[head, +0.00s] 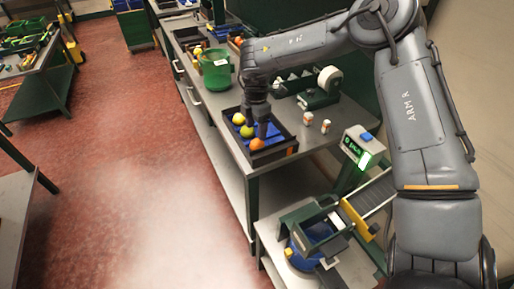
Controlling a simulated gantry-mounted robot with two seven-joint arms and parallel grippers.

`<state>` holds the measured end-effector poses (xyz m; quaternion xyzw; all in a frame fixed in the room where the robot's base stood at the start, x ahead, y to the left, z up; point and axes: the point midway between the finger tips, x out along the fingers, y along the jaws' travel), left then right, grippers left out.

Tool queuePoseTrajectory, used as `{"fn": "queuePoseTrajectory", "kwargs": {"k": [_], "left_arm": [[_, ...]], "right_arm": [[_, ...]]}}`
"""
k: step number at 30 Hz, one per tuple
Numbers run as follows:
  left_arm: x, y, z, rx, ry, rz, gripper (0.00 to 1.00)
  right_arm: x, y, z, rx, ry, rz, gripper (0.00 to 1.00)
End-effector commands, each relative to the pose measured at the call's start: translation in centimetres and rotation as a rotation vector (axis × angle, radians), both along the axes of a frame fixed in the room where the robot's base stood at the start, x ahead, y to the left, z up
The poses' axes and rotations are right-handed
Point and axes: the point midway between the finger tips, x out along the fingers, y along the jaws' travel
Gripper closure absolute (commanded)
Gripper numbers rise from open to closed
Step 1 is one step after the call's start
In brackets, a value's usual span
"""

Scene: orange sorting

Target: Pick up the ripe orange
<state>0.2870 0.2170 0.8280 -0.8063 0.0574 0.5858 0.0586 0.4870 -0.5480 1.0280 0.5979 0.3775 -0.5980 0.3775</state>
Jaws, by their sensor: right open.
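The ripe orange (257,144) lies in a dark tray with a blue inside (290,148) on the bench. A yellow-green fruit (247,131) and a yellow fruit (239,118) lie in a row behind it. My right gripper (257,123) is open and points down into the tray, just right of the yellow-green fruit and behind the orange. Whether its fingers touch any fruit cannot be told. My left gripper is not in view.
A green bucket (215,74) stands behind the tray. Two small orange-and-white bottles (308,118) and a white-roll dispenser (328,82) stand to the right. A scale display (362,146) is at the bench's near right. More fruit lies farther back.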

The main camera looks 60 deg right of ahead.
Motion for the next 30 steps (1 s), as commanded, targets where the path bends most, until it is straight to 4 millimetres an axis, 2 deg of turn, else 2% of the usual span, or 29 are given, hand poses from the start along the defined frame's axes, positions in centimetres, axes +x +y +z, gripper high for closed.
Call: {"fn": "queuePoseTrajectory", "kwargs": {"k": [3, 11, 21, 29, 30], "left_arm": [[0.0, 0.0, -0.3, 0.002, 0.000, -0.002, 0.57], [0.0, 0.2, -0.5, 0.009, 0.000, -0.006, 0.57], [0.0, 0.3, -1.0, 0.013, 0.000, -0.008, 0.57], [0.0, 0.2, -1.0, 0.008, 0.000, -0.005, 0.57], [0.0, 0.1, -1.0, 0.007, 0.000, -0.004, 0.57]], "right_arm": [[-0.1, 0.0, -1.6, 0.001, 0.002, -0.001, 0.36], [-0.2, -0.1, -3.0, 0.000, 0.001, -0.001, 0.36], [-0.3, -0.2, -7.0, 0.000, 0.001, -0.001, 0.36], [-0.3, -0.2, -7.2, 0.001, 0.000, -0.001, 0.36], [-0.3, -0.2, -7.2, 0.001, 0.000, -0.001, 0.39]]}}
